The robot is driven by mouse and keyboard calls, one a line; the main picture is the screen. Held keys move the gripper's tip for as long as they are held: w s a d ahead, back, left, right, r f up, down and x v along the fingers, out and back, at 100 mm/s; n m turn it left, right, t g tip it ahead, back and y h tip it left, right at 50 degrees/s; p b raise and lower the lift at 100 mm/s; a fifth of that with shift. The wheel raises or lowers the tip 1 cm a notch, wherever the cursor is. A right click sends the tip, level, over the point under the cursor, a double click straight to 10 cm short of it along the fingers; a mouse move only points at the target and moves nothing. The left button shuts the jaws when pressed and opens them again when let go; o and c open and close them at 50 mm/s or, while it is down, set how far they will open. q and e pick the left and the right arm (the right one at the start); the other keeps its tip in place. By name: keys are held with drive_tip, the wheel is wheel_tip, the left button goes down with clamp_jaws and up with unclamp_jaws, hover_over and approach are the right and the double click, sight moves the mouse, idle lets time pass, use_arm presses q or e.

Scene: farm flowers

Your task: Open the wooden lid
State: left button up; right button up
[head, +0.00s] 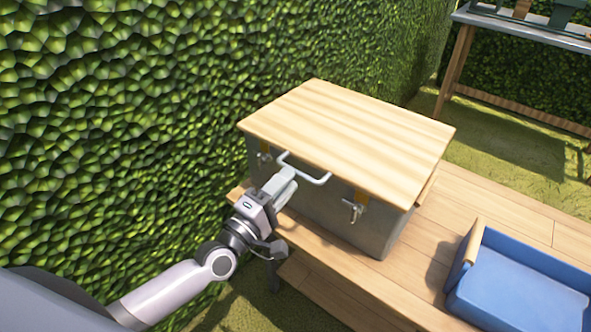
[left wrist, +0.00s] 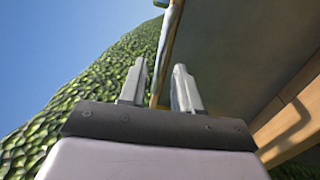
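The wooden lid (head: 350,130) lies flat and closed on a grey metal box (head: 375,228) on the wooden bench. A pale metal handle (head: 318,180) sticks out at the front, just under the lid's edge, with a latch (head: 355,208) to its right and another to its left. My left gripper (head: 288,180) is at the handle's left part, in front of the box. In the left wrist view its two fingers (left wrist: 160,85) stand apart, with a gap between them; the box's side (left wrist: 235,55) is just beyond. I cannot tell whether the fingers touch the handle. My right gripper is not in view.
A blue wooden-handled crate (head: 525,285) stands on the bench (head: 440,250) to the right of the box. A green hedge (head: 130,120) rises close on the left and behind. A grey-topped table (head: 530,33) stands at the back right.

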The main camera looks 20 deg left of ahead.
use_arm(q)
drive_tip(key=shift+x, duration=2.05)
clamp_jaws()
